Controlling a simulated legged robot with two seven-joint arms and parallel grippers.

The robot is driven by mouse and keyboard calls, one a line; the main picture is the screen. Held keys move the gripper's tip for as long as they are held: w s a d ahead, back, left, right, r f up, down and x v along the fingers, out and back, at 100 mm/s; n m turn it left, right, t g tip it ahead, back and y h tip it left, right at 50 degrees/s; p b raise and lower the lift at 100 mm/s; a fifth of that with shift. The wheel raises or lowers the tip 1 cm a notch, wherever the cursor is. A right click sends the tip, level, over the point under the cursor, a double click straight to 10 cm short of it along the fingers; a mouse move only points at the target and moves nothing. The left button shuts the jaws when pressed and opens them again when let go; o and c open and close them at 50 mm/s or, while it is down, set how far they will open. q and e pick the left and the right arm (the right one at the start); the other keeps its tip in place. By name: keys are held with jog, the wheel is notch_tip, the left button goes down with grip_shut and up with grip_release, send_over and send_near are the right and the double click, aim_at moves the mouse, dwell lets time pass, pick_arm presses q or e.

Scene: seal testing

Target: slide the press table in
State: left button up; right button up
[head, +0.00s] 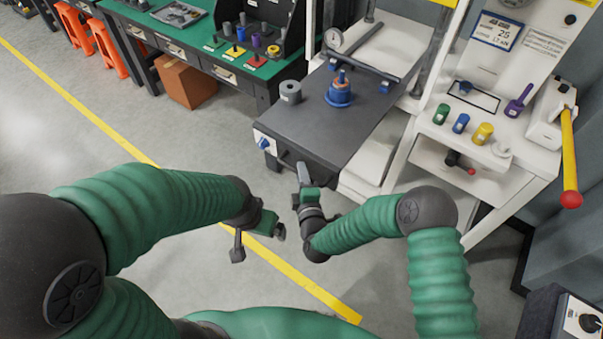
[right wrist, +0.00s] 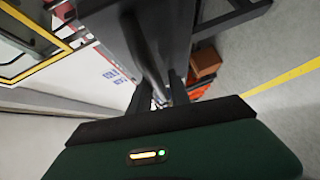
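The press table (head: 365,138) is a dark grey slab standing out from the white press frame. In the right wrist view, the handle bar (right wrist: 150,62) runs between the two spread fingers (right wrist: 162,95), with a gap visible; firm contact cannot be seen. My left gripper (head: 258,243) is open and empty, low over the floor to the left of the right one.
A green workbench (head: 215,45) with coloured parts stands at the back left, a brown box (head: 186,82) under it. The press's side shelf (head: 470,125) carries coloured knobs; a yellow lever with a red ball (head: 570,160) hangs at right. The floor before the table is clear.

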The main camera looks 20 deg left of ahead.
grip_shut()
jog(key=shift+s+f, duration=0.1)
jog(key=shift+f, duration=0.1)
dwell(0.9)
